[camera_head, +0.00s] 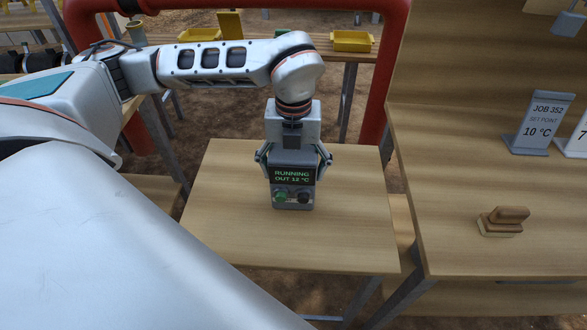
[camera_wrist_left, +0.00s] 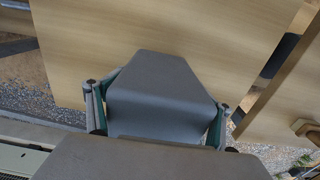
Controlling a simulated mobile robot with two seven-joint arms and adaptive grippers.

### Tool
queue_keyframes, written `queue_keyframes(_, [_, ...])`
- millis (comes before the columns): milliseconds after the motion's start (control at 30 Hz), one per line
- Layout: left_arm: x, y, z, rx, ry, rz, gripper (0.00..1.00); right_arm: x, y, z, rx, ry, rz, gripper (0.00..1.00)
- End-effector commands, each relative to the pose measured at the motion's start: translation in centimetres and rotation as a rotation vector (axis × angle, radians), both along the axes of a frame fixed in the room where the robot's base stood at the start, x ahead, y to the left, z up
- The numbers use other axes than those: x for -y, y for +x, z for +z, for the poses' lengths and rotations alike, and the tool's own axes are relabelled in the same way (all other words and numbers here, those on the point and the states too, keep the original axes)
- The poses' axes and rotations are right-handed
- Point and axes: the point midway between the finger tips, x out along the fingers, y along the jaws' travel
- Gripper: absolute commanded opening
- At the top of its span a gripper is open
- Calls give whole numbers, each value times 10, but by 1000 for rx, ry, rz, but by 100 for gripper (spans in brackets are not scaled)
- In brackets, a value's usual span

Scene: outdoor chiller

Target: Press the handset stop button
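The grey handset (camera_head: 293,206) shows near the middle of the head view, over the small wooden table. Its dark screen (camera_head: 292,174) reads "RUNNING OUT 12 °C" in green. Below the screen are a green button (camera_head: 281,196) at left and a dark round button (camera_head: 303,198) at right. My left gripper (camera_head: 293,165) comes down from above, with one finger against each side of the handset. In the left wrist view, the grey handset body (camera_wrist_left: 160,95) sits between the green finger pads. Whether its base touches the table is unclear. My right gripper is not in view.
The small table (camera_head: 225,215) is otherwise bare. At right, a bench (camera_head: 450,185) holds a wooden-handled brush or block (camera_head: 503,222) and a sign (camera_head: 541,125) reading "JOB 352 SET POINT 10 °C". Red pipe (camera_head: 390,85) and yellow bins (camera_head: 352,41) stand behind.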

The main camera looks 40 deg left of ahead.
Motion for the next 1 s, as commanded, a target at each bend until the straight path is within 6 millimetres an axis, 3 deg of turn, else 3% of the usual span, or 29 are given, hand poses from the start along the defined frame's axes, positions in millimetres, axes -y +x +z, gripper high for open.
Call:
queue_keyframes(33, [0,0,0,-1,-1,0,62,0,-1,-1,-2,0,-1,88])
queue_keyframes(200, [0,0,-1,-1,0,0,22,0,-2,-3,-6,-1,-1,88])
queue_keyframes(1000, [0,-2,-8,-8,1,-2,21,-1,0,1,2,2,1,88])
